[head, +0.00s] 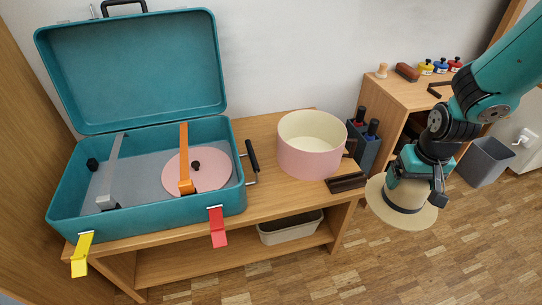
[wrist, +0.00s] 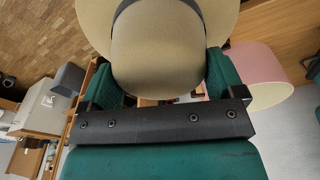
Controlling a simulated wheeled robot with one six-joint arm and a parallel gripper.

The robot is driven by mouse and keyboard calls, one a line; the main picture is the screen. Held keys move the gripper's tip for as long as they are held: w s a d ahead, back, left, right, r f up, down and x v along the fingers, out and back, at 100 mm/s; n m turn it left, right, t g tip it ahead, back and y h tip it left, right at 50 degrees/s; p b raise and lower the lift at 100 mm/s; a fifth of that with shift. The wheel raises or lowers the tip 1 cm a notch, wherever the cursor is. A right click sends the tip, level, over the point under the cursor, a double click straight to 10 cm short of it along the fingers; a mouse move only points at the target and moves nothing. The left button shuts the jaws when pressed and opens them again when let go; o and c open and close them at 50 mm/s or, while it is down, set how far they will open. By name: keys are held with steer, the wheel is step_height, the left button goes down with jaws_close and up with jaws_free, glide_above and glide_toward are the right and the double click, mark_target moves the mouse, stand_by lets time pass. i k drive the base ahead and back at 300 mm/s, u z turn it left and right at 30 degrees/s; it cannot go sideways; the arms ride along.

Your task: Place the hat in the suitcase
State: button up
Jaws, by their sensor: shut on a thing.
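The hat (head: 401,205) is beige with a dark band and hangs in the air to the right of the bench. My gripper (head: 418,178) is shut on its crown from above. In the wrist view the hat (wrist: 160,55) sits between the two fingers of my gripper (wrist: 158,85), its brim beyond them. The teal suitcase (head: 150,221) stands open on the bench at the left, lid raised against the wall. Inside it are a grey strap, an orange strap (head: 185,160) and a pink disc (head: 215,170) with a black knob.
A pink round box (head: 310,150), open on top, stands on the bench (head: 265,205) between suitcase and hat. A side cabinet (head: 385,100) and a grey bin (head: 485,160) are at the right.

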mark_target(122, 185)
steer(key=z, duration=1.35)
steer(key=k, duration=0.95)
steer(key=u, duration=1.6)
